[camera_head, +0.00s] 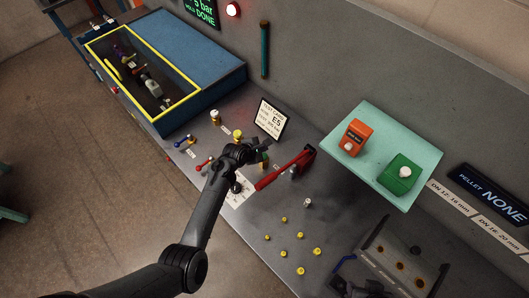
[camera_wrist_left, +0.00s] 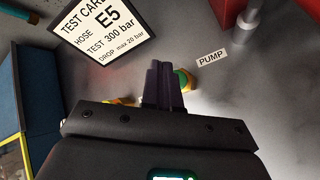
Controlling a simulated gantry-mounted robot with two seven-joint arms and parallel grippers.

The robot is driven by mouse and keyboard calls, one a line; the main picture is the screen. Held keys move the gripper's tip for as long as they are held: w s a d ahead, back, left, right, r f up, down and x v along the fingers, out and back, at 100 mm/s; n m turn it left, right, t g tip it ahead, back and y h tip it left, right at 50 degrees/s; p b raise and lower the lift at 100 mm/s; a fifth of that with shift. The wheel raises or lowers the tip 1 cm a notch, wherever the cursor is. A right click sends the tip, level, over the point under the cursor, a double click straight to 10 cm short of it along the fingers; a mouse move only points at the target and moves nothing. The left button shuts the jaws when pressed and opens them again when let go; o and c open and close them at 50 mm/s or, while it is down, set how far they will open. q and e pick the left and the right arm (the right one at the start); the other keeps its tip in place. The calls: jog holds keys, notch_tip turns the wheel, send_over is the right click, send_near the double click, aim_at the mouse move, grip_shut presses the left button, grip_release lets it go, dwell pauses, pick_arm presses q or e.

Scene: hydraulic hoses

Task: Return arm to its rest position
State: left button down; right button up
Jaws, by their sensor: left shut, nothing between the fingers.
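My left arm (camera_head: 205,220) reaches in from the bottom left over the grey bench (camera_head: 235,255). My left gripper (camera_head: 262,157) is above the bench, beside the red pump lever (camera_head: 285,168) and below the test card (camera_head: 271,118). In the left wrist view, the dark fingers (camera_wrist_left: 163,85) are together with nothing between them. A green and yellow fitting (camera_wrist_left: 183,80) shows just behind them, and the test card (camera_wrist_left: 98,28) reads hose E5, 300 bar. I cannot tell whether the fingers touch the fitting.
A blue, yellow-rimmed bin (camera_head: 186,101) with hoses stands at the upper left. A pale green tray (camera_head: 398,133) holds an orange box (camera_head: 356,139) and a green box (camera_head: 402,173). Several small yellow fittings lie at the front. A metal fixture (camera_head: 400,262) stands at the lower right.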

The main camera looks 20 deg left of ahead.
pick_arm(q)
jog(key=s+a+r+m+g+y+p, duration=0.1)
jog(key=s+a+r+m, duration=0.15)
jog(key=s+m, duration=0.4)
jog(key=s+a+r+m+g+y+p, duration=0.15)
jog(key=s+a+m, duration=0.25)
jog(key=s, duration=0.5)
jog(key=s+d+r+m+g+p, duration=0.1)
jog(key=s+d+r+m, duration=0.1)
jog(key=s+r+m, duration=0.4)
jog(key=s+d+r+m+g+p, duration=0.1)
jog(key=s+r+m, duration=0.6)
jog(key=s, duration=0.9)
jog(key=shift+s+d+r+m, duration=0.15)
jog(key=shift+d+m, duration=0.5)
jog(key=shift+m, duration=0.2)
jog(key=shift+g, duration=0.25)
